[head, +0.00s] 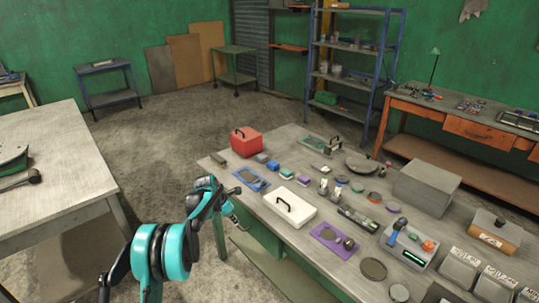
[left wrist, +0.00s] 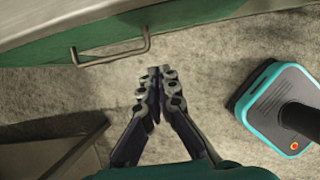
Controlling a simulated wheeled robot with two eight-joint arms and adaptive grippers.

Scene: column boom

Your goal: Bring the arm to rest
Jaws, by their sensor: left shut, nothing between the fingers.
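My left arm, teal and black, rises from the lower left in the head view. My left gripper (head: 233,214) is at the near left edge of the grey workbench (head: 330,262). In the left wrist view my left gripper (left wrist: 159,78) points down over the concrete floor, its two fingers together with nothing between them. A green drawer front with a metal handle (left wrist: 112,58) lies just beyond the fingertips in that picture. My right gripper is not in view.
The workbench carries a red box (head: 246,143), a white case (head: 289,207), a purple tray (head: 334,240), a grey box (head: 427,188) and many small items. Another table (head: 50,160) stands at the left. Open floor (head: 160,150) lies between them.

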